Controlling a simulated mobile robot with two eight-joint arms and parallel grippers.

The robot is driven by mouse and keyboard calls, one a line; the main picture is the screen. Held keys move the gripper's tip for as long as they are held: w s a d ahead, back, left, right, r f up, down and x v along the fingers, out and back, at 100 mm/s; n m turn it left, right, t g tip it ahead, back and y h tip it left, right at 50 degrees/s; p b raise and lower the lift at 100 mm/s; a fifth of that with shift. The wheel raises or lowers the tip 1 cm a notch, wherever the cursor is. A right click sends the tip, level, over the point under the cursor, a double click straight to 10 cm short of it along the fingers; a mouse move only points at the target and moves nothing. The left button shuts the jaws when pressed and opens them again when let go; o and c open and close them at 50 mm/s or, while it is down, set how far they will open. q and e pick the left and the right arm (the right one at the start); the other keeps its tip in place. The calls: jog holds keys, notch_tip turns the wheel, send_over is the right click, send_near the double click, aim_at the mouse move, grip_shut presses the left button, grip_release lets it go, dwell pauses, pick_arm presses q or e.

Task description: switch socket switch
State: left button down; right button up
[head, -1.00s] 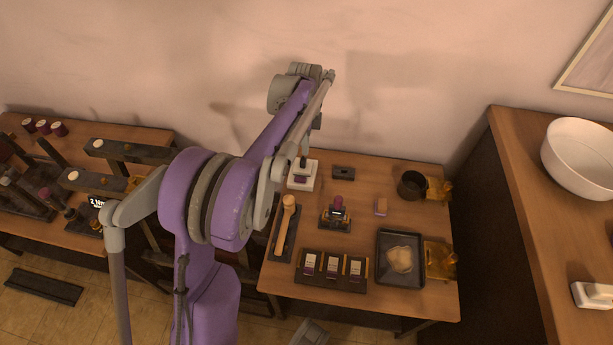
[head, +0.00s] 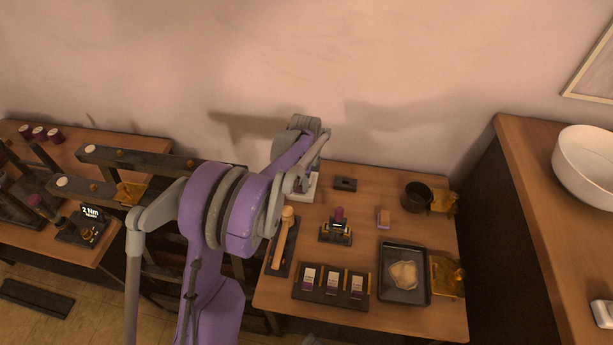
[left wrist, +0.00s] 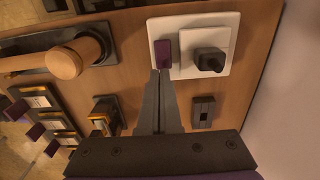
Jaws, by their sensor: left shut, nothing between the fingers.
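The white socket plate (left wrist: 222,38) is on the wooden table, large in the left wrist view. A purple rocker switch (left wrist: 164,50) is on its left part and a black plug (left wrist: 209,60) on its right part. My left gripper (left wrist: 160,74) is shut and empty, its fingertips at the near end of the purple switch; I cannot tell whether they touch it. In the head view the plate (head: 313,190) shows only partly, behind my left arm, which hides the switch and fingertips.
A black tray (head: 417,297) and a row of three switches (head: 306,292) are nearer. The wall is behind.

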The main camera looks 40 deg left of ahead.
pick_arm(q)
jog(key=shift+f, duration=0.5)
jog(key=shift+d+f, duration=0.15)
jog(key=shift+f, duration=0.1)
jog(key=shift+r, duration=0.1)
jog(key=shift+s+a+r, duration=0.2)
jog(key=shift+a, duration=0.2)
jog(key=shift+s+a+r, duration=0.15)
jog(key=shift+a, duration=0.2)
